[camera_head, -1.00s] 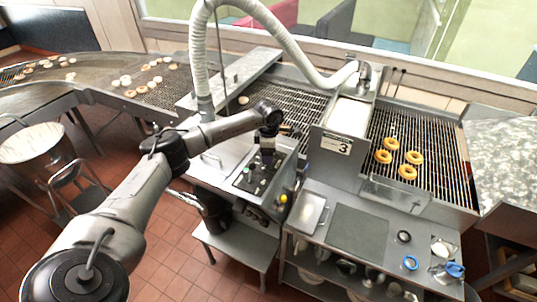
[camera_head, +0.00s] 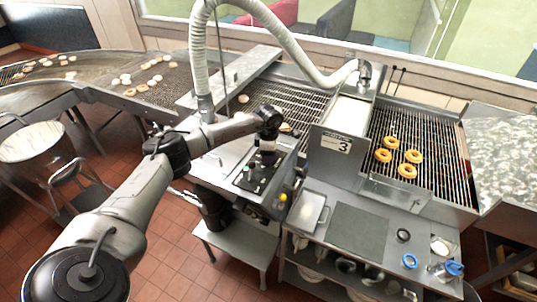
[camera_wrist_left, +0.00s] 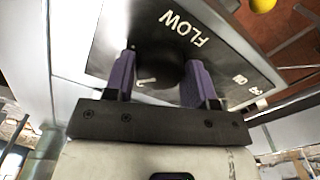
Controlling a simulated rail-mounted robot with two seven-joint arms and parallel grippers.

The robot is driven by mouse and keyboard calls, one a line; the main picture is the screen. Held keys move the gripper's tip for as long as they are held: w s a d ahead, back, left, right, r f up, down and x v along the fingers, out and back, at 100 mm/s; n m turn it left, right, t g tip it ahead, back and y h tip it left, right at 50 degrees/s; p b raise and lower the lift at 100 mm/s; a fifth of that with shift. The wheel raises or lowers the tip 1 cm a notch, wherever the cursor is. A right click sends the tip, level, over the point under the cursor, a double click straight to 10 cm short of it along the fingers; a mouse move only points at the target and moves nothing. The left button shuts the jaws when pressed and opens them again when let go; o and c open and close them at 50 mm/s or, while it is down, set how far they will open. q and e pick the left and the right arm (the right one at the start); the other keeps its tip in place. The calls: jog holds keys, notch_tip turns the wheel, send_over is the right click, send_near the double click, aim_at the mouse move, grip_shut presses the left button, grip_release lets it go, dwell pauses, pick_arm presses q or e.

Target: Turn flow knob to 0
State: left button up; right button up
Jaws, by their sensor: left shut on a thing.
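The flow knob (camera_wrist_left: 158,68) is a round black knob on the dark control panel (camera_wrist_left: 215,32), under the white word FLOW in the left wrist view. My left gripper (camera_wrist_left: 160,78) has its purple fingers on both sides of the knob and is shut on it. In the head view my left gripper (camera_head: 267,157) points down at the top part of the control panel (camera_head: 246,187) and hides the knob. White marks show beside the knob, but its pointer setting cannot be read. My right gripper is not in view.
A yellow knob (camera_head: 283,198) and a green button (camera_head: 247,168) are on the machine near the gripper. A white hose (camera_head: 199,60) hangs behind the arm. Donuts (camera_head: 407,171) lie on the grate at right. A metal shelf (camera_head: 236,243) stands below.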

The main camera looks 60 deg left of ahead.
pick_arm(q)
jog(key=shift+c, duration=0.8)
